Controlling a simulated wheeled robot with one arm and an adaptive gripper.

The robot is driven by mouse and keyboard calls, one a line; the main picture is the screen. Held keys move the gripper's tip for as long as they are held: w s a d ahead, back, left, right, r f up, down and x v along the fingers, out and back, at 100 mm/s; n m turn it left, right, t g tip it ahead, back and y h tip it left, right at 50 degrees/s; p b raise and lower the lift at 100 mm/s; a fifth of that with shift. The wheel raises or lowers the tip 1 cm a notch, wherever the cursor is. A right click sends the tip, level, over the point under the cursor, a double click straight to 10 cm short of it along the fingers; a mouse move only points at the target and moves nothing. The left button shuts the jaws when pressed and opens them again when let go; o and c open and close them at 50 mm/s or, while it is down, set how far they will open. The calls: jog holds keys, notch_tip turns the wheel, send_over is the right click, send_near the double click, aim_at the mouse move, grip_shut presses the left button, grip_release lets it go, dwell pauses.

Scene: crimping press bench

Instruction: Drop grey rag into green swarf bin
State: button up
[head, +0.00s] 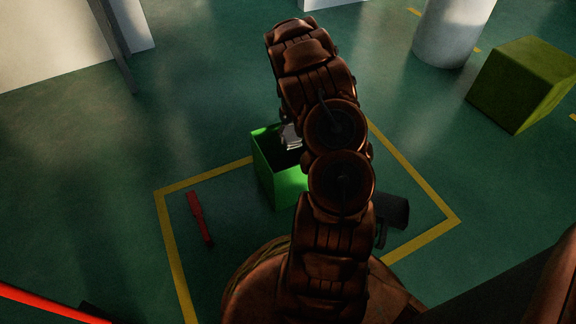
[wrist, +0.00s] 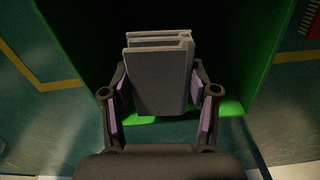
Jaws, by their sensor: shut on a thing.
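The grey rag (wrist: 158,80) is a folded, slab-like grey piece standing between the fingers of my gripper (wrist: 160,97), which is shut on it. In the head view, part of the rag (head: 291,137) shows beside my arm, over the open top of the green swarf bin (head: 283,186). The bin is a bright green open box on the floor with a dark inside. In the wrist view, green bin walls (wrist: 268,62) show around the rag. My arm hides the bin's right part and most of the gripper in the head view. The rag's exact height is unclear.
A yellow line (head: 171,246) marks the floor around the bin. A red bar-like object (head: 200,218) lies left of the bin, and a dark object (head: 393,212) is at right. An olive-green block (head: 525,82) and white column (head: 453,32) stand farther off.

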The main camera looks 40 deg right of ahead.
jog(key=o, duration=1.1)
jog(key=shift+r, duration=0.1)
notch_tip(320, 180, up, 12)
dwell(0.5)
jog(key=s+a+r+n+p, duration=0.1)
jog(key=s+a+r+p, duration=0.2)
jog(key=a+r+p, duration=0.65)
jog(key=s+a+r+p, duration=0.3)
jog(key=a+r+p, duration=0.2)
jog(key=r, duration=0.9)
jog(key=s+a+r+n+p, duration=0.1)
jog(key=s+a+r+p, duration=0.2)
jog(key=a+r+p, duration=0.65)
jog(key=s+a+r+n+g+p, duration=0.1)
jog(key=s+a+r+p, duration=0.5)
jog(key=s+r+p, duration=0.3)
jog(key=s+a+r+n+p, duration=0.2)
jog(key=s+a+r+p, duration=0.5)
jog(key=r, duration=0.9)
jog(key=s+p, duration=0.2)
jog(key=s, duration=0.2)
jog(key=shift+s+a+r+g, duration=0.15)
jog(key=shift+s+r+g, duration=0.2)
jog(key=shift+g, duration=0.05)
